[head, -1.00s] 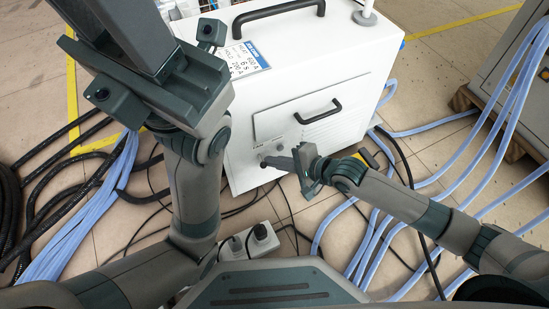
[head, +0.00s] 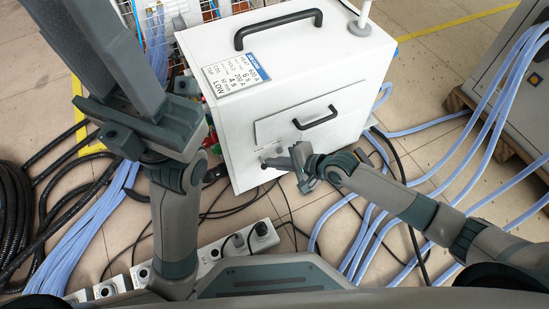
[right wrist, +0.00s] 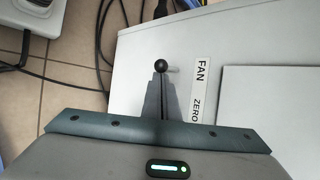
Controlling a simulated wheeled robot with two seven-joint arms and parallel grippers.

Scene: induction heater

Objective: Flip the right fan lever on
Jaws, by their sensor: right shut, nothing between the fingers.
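The white induction heater cabinet (head: 330,75) stands in the middle of the head view. The fan lever is a short stem with a black ball knob (right wrist: 161,66), next to a "FAN ZERO" label (right wrist: 200,85) in the right wrist view. My right gripper (head: 277,162) is at the lower left of the cabinet's front, by the lever. Its fingers (right wrist: 160,78) are shut and empty, with their tips right at the knob. I cannot tell whether they touch it.
A panel with a black handle (head: 315,118) is on the cabinet's front. Power strips (head: 232,252) lie on the floor below. Blue hoses (head: 500,105) run at the right, and black cables (head: 50,160) lie at the left.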

